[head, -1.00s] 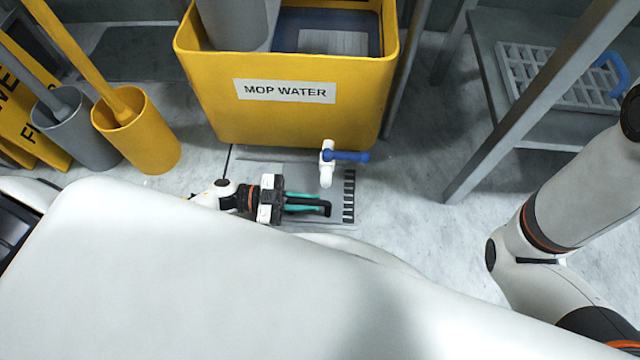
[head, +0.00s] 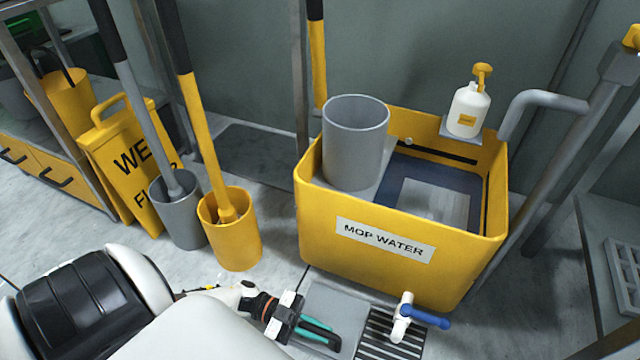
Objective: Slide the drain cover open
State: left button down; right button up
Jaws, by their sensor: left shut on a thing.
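The drain cover (head: 338,303) is a flat grey plate on the floor in front of the yellow mop-water tub (head: 320,245). It sits left of a dark slotted drain grate (head: 378,345), whose slots show bare to its right. My left gripper (head: 322,338), with teal fingers, is low over the cover at the bottom of the head view. It is shut on the cover, at what looks like a dark handle; the grip itself is partly hidden. My right gripper is out of view.
A white tap with a blue lever (head: 425,316) sticks out above the grate. A yellow bucket (head: 230,245) and a grey bucket (head: 180,225) hold long handles to the left. A yellow floor sign (head: 125,165) stands behind them. A grey cylinder (head: 355,145) stands in the tub.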

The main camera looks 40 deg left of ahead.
pick_arm(q)
jog(key=c, duration=1.4)
grip_release()
jog(key=shift+w, duration=0.1)
jog(key=p+v, duration=0.1)
jog(key=v, duration=0.9)
jog(key=shift+a+p, duration=0.4)
jog(key=shift+s+a, duration=0.25)
jog(key=shift+a, duration=0.4)
